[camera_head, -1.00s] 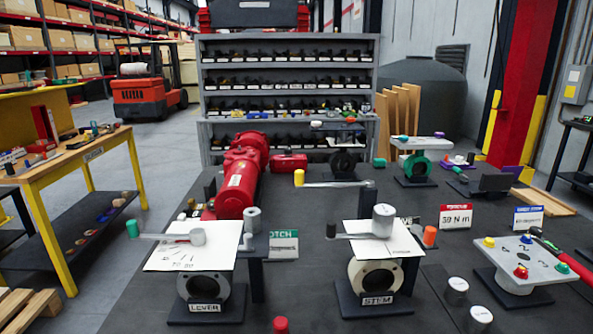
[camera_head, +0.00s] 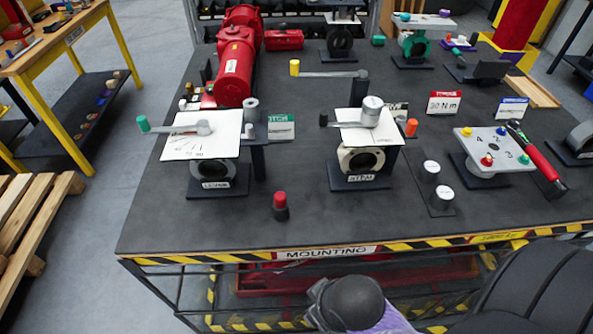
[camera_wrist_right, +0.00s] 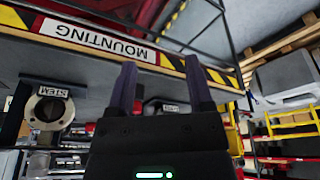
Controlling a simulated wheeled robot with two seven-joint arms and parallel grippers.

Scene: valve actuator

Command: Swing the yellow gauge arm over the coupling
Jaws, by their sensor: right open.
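In the head view a flat grey arm with a yellow knob (camera_head: 295,68) reaches left from a dark post (camera_head: 358,88) near the back middle of the bench. The arm (camera_head: 330,74) lies roughly level above the black top, left of the post. I cannot tell which part is the coupling; the STEM stand (camera_head: 361,160), with a white plate and round grey opening, is in front of the post. My right gripper (camera_wrist_right: 160,65) is open and empty in the right wrist view, near the bench's front edge. My left gripper is not in view.
The LEVER stand (camera_head: 218,170) has a green-tipped arm (camera_head: 143,124). A red-capped peg (camera_head: 280,200) stands near the front edge. A red cylinder unit (camera_head: 236,70) is at back left. A numbered plate (camera_head: 494,145) and red-handled tool (camera_head: 535,160) are right. The front left is clear.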

